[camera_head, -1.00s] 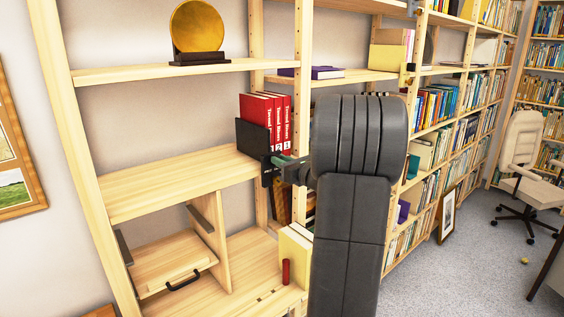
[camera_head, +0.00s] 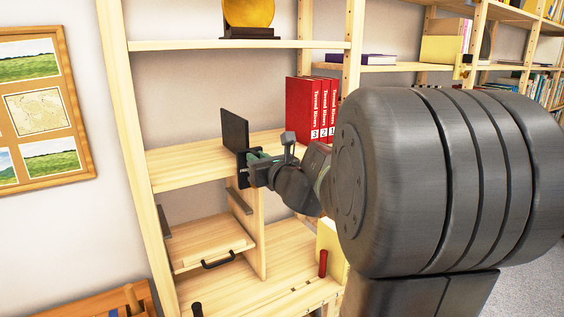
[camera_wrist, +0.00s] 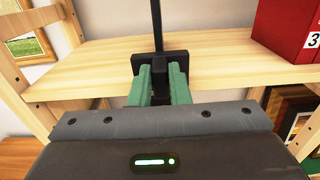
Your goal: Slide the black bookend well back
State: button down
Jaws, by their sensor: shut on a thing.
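The black bookend (camera_head: 235,131) stands upright on the middle wooden shelf (camera_head: 190,162), near its front edge and left of the red books (camera_head: 304,108), with a clear gap between. My gripper (camera_head: 256,166) reaches in from the right front and is shut on the bookend's front part. In the wrist view the green fingers (camera_wrist: 160,82) close on a black block of the bookend (camera_wrist: 159,62), whose upright plate shows edge-on above it. The bookend's base is partly hidden by my gripper.
A gold disc (camera_head: 249,12) on a dark stand sits on the shelf above. A wooden side post (camera_head: 130,130) bounds the shelf at left. Bare shelf lies around the bookend.

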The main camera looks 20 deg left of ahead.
aim_at(240, 155)
jog(key=shift+s+a+b, duration=0.3)
jog(key=shift+s+a, duration=0.65)
jog(key=shift+s, duration=0.3)
jog(key=c, duration=1.4)
grip_release()
jog(key=shift+o, duration=0.2)
jog(key=v, duration=1.3)
jog(key=shift+s+d, duration=0.25)
jog(key=shift+d, duration=0.05)
jog(key=x, duration=1.3)
jog(key=shift+w+a, duration=0.3)
